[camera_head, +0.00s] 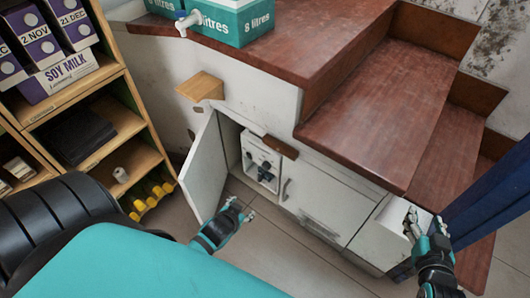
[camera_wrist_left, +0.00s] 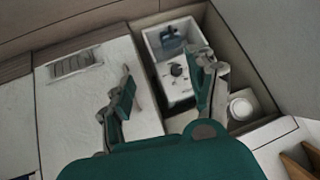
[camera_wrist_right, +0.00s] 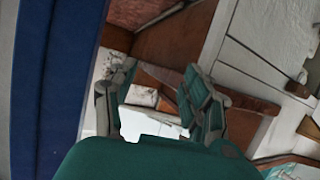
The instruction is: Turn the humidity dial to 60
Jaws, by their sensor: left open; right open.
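A white box-like unit (camera_head: 262,163) with dark knobs stands inside an open cabinet under the stairs. I cannot read a scale or a setting. My left gripper (camera_head: 240,209) is open and empty in front of the cabinet opening, apart from the dial. In the left wrist view one of its fingers covers part of the unit's right side. My right gripper (camera_head: 427,224) is open and empty at the right, near the lower stairs and a white cabinet.
The open cabinet door (camera_head: 205,170) stands left of the unit. A closed door with a handle (camera_head: 286,190) is to its right. A wooden shelf (camera_head: 140,125) is at the left, a blue post (camera_head: 492,200) at the right. The floor (camera_head: 275,235) in front is clear.

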